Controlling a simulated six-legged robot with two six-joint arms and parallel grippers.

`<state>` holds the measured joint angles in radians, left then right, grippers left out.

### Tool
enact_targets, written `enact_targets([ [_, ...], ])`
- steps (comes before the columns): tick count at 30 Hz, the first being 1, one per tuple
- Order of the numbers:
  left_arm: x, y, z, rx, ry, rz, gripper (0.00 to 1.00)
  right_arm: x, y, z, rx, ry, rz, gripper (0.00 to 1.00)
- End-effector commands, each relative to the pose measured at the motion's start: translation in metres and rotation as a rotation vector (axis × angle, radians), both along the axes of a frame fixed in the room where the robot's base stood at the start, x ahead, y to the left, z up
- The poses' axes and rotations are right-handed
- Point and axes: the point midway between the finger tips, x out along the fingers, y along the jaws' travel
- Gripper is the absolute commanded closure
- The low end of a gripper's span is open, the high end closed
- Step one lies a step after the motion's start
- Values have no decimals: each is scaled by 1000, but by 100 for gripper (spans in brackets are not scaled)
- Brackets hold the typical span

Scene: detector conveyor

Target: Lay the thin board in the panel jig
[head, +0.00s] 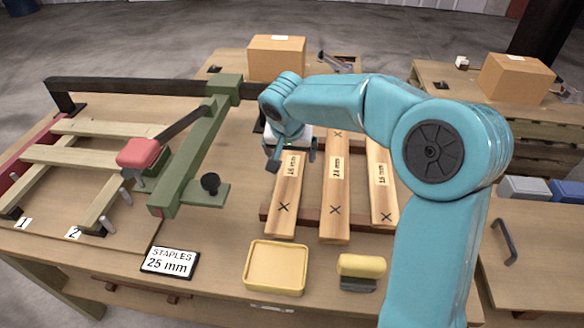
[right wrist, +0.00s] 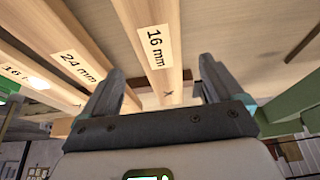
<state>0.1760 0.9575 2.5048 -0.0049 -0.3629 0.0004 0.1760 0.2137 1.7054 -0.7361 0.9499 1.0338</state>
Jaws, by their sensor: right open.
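Three wooden boards lie side by side on dark rails: a left board marked 16 mm (head: 284,208), a middle board marked 24 mm (head: 335,205) and a right board (head: 381,190) whose label is hard to read. My right gripper (head: 292,158) is open over the left board, one finger to each side. In the right wrist view, the 16 mm board (right wrist: 152,50) runs between the open fingers (right wrist: 163,82); I see no grip on it. The panel jig (head: 80,185) is at the left, with several pale slats in it. My left gripper is not in view.
A green arm (head: 192,160) with a red head (head: 142,152) stands between jig and boards. A staples sign (head: 170,262), yellow tray (head: 277,267) and yellow-topped block (head: 361,266) line the front. A cardboard box (head: 277,57) stands behind.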

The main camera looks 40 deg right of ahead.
Motion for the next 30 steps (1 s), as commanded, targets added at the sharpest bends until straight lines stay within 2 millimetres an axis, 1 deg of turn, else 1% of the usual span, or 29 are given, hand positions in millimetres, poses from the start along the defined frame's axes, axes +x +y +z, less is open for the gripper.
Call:
enact_targets([
  [1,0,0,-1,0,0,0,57,1,-3,-11,1,5,-1,6],
  [3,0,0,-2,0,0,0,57,4,-6,-22,1,5,-2,6],
  [6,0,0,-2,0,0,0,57,8,-11,-34,1,3,-1,6],
  [9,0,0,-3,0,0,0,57,10,-13,-39,1,2,1,6],
  [15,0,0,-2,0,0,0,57,10,-13,-39,1,1,1,6],
  [16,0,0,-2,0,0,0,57,10,-13,-39,1,1,1,13],
  [17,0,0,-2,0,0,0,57,10,-13,-39,1,1,1,23],
  [18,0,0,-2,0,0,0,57,10,-13,-39,1,1,1,36],
  [20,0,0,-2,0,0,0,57,10,-13,-39,1,1,1,55],
  [21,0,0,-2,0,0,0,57,10,-13,-39,1,1,1,68],
  [22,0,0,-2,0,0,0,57,10,-13,-39,1,1,1,73],
  [30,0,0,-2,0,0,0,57,10,-13,-37,1,-1,0,73],
])
